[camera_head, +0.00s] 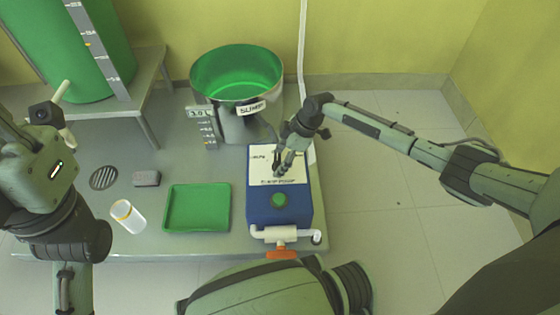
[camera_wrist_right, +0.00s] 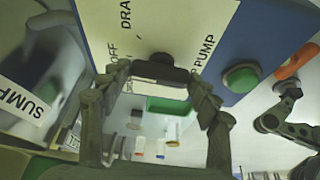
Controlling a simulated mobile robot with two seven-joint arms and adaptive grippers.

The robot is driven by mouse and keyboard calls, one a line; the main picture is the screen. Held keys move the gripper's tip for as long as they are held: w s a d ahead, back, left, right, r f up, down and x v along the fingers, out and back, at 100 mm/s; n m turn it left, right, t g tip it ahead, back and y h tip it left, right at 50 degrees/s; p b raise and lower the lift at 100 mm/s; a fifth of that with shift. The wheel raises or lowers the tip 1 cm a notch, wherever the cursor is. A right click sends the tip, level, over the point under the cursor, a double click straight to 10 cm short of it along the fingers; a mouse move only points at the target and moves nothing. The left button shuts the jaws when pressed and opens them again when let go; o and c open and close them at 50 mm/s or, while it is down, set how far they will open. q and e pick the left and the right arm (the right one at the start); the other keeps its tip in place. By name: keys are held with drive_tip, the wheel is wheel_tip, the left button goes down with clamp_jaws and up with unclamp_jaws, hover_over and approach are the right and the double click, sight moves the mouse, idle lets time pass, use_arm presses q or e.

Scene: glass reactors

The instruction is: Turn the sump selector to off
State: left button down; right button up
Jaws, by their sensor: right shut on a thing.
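The sump selector is a dark knob (camera_wrist_right: 158,68) on a white label plate (camera_head: 264,165) on top of a blue box (camera_head: 262,209). The plate reads OFF, DRAIN and PUMP in the right wrist view. My right gripper (camera_head: 281,171) reaches down onto the plate, and its fingers (camera_wrist_right: 158,88) are shut on the knob, one on each side. In the head view the gripper covers most of the knob. I cannot tell which label the knob points to. Part of my left arm shows at the left edge, but its fingertips are not seen.
A steel vessel (camera_head: 236,117) marked SUMP stands behind the box. A green button (camera_head: 278,200) is on the box, and a white pipe with an orange handle (camera_head: 281,254) is at its front.

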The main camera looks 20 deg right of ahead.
drive_tip(key=shift+n, duration=0.4)
drive_tip(key=o, duration=1.2)
drive_tip(key=shift+c, duration=0.2)
drive_tip(key=shift+r, duration=0.1)
drive_tip(key=v, duration=1.1)
drive_tip(key=shift+r, duration=0.4)
drive_tip(key=shift+d, duration=0.1)
